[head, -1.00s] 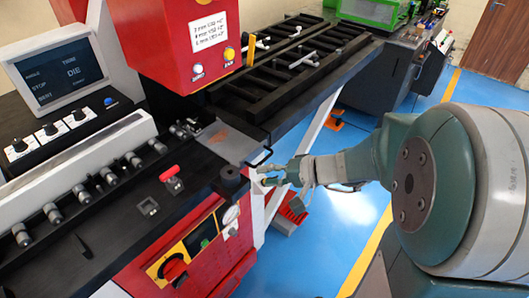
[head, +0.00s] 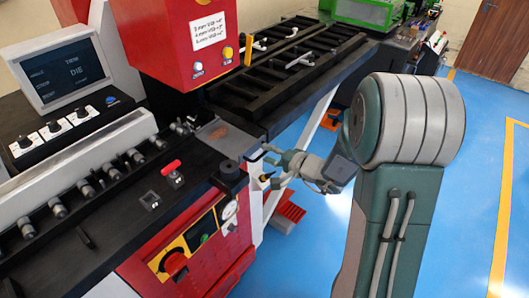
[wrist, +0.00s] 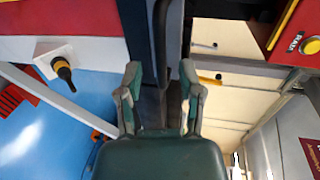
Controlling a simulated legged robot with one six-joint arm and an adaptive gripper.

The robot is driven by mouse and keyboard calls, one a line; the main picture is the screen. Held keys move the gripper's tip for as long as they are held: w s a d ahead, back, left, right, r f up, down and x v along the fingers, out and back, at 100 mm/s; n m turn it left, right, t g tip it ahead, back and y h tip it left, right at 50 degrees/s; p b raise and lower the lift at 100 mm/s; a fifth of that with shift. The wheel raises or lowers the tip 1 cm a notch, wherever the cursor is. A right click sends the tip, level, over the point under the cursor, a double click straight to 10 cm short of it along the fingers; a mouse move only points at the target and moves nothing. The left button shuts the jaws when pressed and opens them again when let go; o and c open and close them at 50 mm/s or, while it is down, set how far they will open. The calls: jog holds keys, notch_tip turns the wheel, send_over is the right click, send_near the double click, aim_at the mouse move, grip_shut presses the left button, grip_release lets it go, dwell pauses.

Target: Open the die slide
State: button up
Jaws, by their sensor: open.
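The die slide (head: 226,139) shows in the head view as a flat grey plate set in the black bench top, with a brownish mark on it. A thin dark handle (head: 266,150) stands out from its front edge. My gripper (head: 271,169) is open at the bench's front edge, its fingertips close to the handle. I cannot tell whether they touch it. In the wrist view my open gripper (wrist: 161,82) has both fingers apart, with dark upright shapes between and beyond them. The right finger is close to a dark bar, which I cannot name for sure.
The red press head (head: 184,40) hangs over the bench. A black ladder-like rack (head: 292,72) extends behind.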

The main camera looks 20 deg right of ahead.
jog(key=shift+x, duration=0.95)
grip_shut()
jog(key=shift+s+d, duration=0.1)
